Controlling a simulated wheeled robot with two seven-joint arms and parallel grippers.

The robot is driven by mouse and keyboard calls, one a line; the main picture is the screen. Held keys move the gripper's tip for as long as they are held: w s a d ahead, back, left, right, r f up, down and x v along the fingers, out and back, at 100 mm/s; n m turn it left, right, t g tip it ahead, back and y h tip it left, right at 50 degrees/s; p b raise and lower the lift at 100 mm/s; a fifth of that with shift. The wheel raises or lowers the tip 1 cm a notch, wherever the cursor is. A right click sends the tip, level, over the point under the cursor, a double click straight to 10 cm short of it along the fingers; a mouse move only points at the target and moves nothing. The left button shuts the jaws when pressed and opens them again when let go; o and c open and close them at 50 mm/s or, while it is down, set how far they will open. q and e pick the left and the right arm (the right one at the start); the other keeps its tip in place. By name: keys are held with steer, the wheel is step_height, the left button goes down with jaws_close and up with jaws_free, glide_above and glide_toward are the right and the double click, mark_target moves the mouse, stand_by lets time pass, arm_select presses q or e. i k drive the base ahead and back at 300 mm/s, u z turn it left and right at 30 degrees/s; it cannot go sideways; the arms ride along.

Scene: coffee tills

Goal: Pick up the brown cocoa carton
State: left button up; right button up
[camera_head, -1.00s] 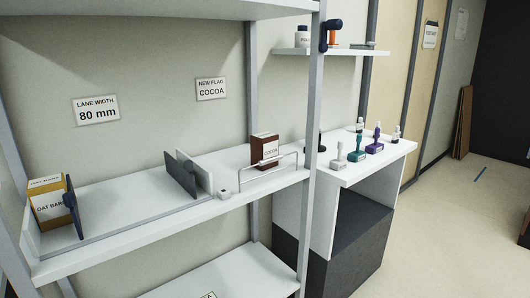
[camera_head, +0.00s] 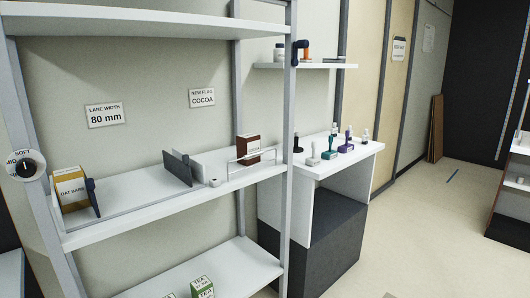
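The brown cocoa carton (camera_head: 248,147) stands upright at the right end of the middle shelf. It has a white label on its front. A thin white wire rail (camera_head: 253,158) runs in front of it and crosses its lower part. Neither of my grippers is in view, and nothing touches the carton from my side.
Grey dividers (camera_head: 178,168) stand left of the carton on the shelf (camera_head: 130,189). Oat bars boxes (camera_head: 71,188) are at its left end. A shelf post (camera_head: 289,120) rises right of the carton. Stamps (camera_head: 329,148) stand on a side counter. Tea boxes (camera_head: 203,287) sit below.

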mark_target(250, 144)
steer(key=z, duration=0.65)
steer(key=i, duration=0.9)
steer(key=u, duration=1.65)
